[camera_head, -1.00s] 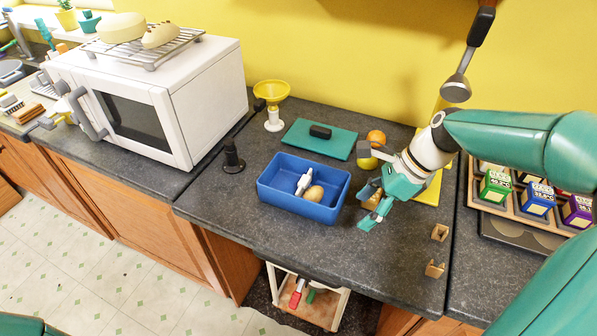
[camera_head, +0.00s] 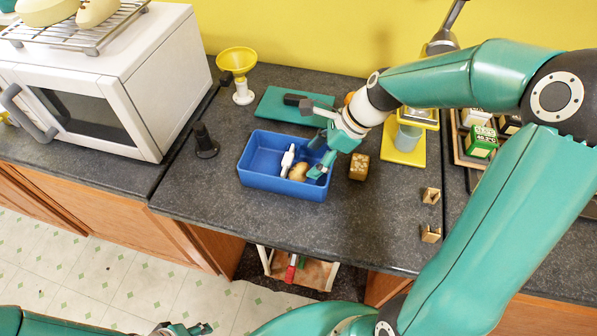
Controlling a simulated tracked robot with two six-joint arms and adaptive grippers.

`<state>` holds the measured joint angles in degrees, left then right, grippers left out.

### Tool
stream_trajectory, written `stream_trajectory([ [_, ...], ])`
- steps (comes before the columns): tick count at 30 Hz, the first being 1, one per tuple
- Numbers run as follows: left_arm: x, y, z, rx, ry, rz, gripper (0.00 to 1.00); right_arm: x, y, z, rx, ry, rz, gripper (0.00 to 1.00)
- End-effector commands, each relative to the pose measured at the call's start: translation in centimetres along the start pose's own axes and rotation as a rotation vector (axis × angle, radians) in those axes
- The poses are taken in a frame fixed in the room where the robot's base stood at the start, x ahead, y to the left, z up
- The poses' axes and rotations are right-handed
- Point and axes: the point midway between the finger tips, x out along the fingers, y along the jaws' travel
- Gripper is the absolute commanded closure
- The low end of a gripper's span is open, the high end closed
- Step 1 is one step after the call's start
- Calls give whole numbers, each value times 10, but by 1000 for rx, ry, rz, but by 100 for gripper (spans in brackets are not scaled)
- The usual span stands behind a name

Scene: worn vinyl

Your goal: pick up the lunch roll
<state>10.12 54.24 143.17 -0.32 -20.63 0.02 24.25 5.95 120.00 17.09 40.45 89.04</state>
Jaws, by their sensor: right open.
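The lunch roll (camera_head: 298,172) is a small tan-brown oval in the blue box (camera_head: 262,181), beside a white object (camera_head: 287,160). My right gripper (camera_head: 317,157) is open, its fingers reaching over the right part of the box close to the roll. I cannot tell whether a finger touches the roll. Part of my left gripper (camera_head: 185,329) shows at the bottom edge; whether it is open or shut is unclear.
A wooden block (camera_head: 359,167) stands just right of the box. A black upright piece (camera_head: 205,141) is left of it, a teal board (camera_head: 284,105) behind. Two small wooden brackets (camera_head: 430,196) lie to the right. The counter in front of the box is clear.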

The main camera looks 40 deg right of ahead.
Motion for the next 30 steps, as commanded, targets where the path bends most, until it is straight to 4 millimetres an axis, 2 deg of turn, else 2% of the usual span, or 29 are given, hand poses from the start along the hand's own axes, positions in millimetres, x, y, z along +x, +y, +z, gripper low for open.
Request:
stream_trajectory([
  [8,-2,1,0,0,0,0,60,18,0,0,1,1,1,29],
  [15,-6,2,0,0,0,0,60,52,1,0,1,1,3,29],
  [18,-6,2,0,0,0,0,60,60,0,0,1,1,2,29],
  [26,-6,2,0,0,0,0,60,62,0,0,1,1,-1,29],
  [30,-6,2,0,0,0,0,60,62,0,0,1,1,-1,53],
])
